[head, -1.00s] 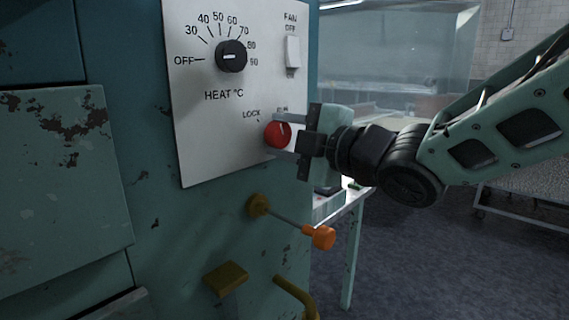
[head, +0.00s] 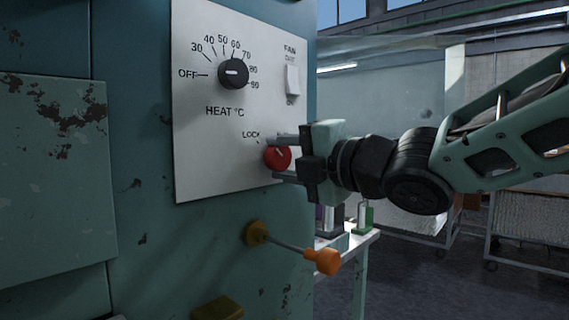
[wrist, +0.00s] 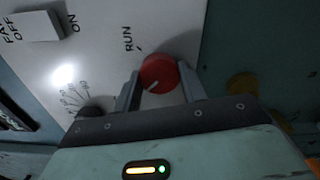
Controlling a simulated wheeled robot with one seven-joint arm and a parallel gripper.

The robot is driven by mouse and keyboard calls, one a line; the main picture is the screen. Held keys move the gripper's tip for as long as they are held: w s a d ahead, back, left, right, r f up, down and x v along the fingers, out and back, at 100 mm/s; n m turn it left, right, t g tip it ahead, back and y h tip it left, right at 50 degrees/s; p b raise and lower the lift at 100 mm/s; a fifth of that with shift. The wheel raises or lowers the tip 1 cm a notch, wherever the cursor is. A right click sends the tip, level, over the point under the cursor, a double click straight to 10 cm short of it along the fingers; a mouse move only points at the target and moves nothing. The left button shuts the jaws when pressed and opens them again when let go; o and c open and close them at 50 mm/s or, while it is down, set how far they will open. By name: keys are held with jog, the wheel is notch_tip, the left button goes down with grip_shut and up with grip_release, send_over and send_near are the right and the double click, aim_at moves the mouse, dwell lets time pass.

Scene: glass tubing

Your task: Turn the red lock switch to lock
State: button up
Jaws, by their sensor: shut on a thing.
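The red lock switch (head: 277,157) is a round knob low on the white panel (head: 215,150). LOCK is printed at its upper left; the label at its upper right is mostly hidden by a finger in the head view and reads RUN in the wrist view. My gripper (head: 274,158) comes from the right, its two fingers shut on the knob, one above and one below. In the wrist view the knob (wrist: 158,72) sits between the fingertips. Its white mark slants toward upper left in the head view, toward the LOCK side; whether it meets the LOCK tick is unclear.
Above the knob are a black heat dial (head: 233,73) and a white fan switch (head: 292,79). Below it an orange-tipped lever (head: 322,260) sticks out from the teal cabinet (head: 55,180). A small table (head: 352,243) stands behind at the right.

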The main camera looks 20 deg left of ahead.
jog(key=o, duration=1)
jog(key=v, duration=1.7)
jog(key=shift+d+p, duration=0.2)
jog(key=shift+p, duration=0.15)
